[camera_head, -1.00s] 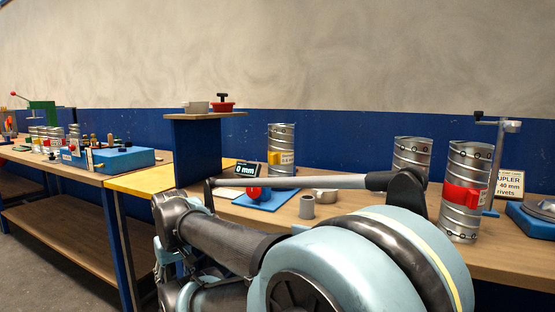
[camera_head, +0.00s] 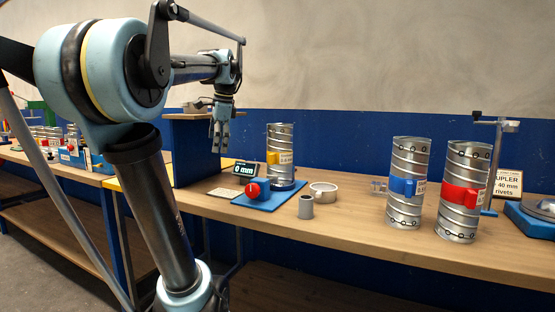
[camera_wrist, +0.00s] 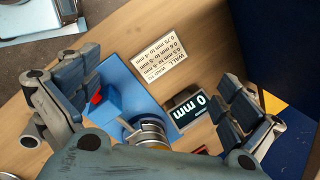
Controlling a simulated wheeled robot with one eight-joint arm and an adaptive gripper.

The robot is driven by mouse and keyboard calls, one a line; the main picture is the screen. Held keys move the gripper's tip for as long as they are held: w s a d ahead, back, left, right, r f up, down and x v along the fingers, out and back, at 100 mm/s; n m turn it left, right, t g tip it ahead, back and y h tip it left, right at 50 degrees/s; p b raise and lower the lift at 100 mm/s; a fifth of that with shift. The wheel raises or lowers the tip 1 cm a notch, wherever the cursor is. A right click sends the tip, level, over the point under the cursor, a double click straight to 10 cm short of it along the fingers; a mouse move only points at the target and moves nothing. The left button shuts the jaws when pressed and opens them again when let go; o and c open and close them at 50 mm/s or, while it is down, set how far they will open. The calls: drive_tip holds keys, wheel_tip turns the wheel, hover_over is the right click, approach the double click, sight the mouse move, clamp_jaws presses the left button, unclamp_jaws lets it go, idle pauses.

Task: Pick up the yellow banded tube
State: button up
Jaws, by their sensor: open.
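The yellow banded tube (camera_head: 280,155) is a silver spiral duct with a yellow clip and label. It stands upright at the back of the bench, on or just behind the blue gauge base (camera_head: 262,199). In the wrist view its top part (camera_wrist: 152,132) shows low in the middle, partly hidden by my gripper's body. My gripper (camera_head: 220,145) hangs fingers down, to the left of the tube and above the bench, apart from it.
A blue banded tube (camera_head: 407,183) and a red banded tube (camera_head: 463,192) stand at the right. A grey cylinder (camera_head: 306,207) and a ring (camera_head: 323,192) lie in front. A 0 mm display (camera_head: 245,170) sits beside the tube. A raised blue stand (camera_head: 195,150) is at the left.

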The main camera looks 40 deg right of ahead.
drive_tip(key=s+d+r+m, duration=0.2)
drive_tip(key=d+r+m, duration=0.3)
drive_tip(key=d, duration=0.4)
drive_tip(key=s+d+r+m+t, duration=0.1)
drive_tip(key=s+d+r+m, duration=0.1)
drive_tip(key=d+r+m, duration=0.55)
drive_tip(key=s+d+r+m, duration=0.2)
drive_tip(key=d+r+m, duration=0.15)
drive_tip(key=d, duration=0.65)
drive_tip(key=shift+n+h, duration=0.4)
drive_tip(key=x, duration=1.7)
drive_tip(key=shift+a, duration=0.15)
drive_tip(key=shift+s, duration=0.1)
drive_tip(key=c, duration=1.8)
